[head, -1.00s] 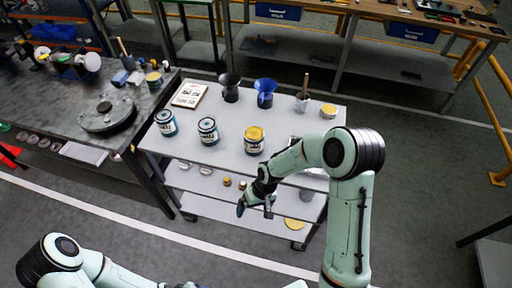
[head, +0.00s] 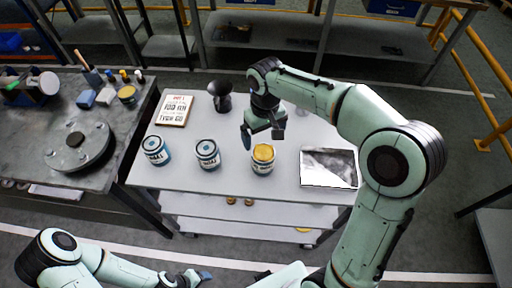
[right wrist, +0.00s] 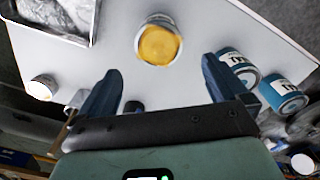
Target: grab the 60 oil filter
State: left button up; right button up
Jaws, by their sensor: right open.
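Three filter cans stand upright on the cart's top shelf (head: 230,215): a blue-and-white can (head: 157,150) at left, another blue-and-white can (head: 207,154) in the middle, and a yellow-topped can (head: 263,159) at right. I cannot read which is marked 60. My right gripper (head: 262,138) is open and empty, above the shelf near the yellow-topped can. In the right wrist view its fingers (right wrist: 161,70) point toward the yellow-topped can (right wrist: 157,42), without touching it; the blue cans (right wrist: 238,66) are to the right. My left gripper (head: 198,276) shows partly at the bottom.
A grey, shiny-surfaced panel or tray (head: 329,168) lies right of the cans. A workbench (head: 104,108) stands at left. My right arm hides the shelf's back right.

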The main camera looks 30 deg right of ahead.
aim_at(264, 154)
jog(key=f, duration=0.7)
jog(key=shift+s+f+b, duration=0.1)
jog(key=shift+s+b, duration=0.3)
jog(key=shift+w+f, duration=0.15)
jog(key=shift+f, duration=0.4)
jog(key=f, duration=0.5)
jog(key=shift+w+d, duration=0.15)
jog(key=shift+w, duration=0.1)
jog(key=shift+r, duration=0.1)
jog(key=c, duration=1.3)
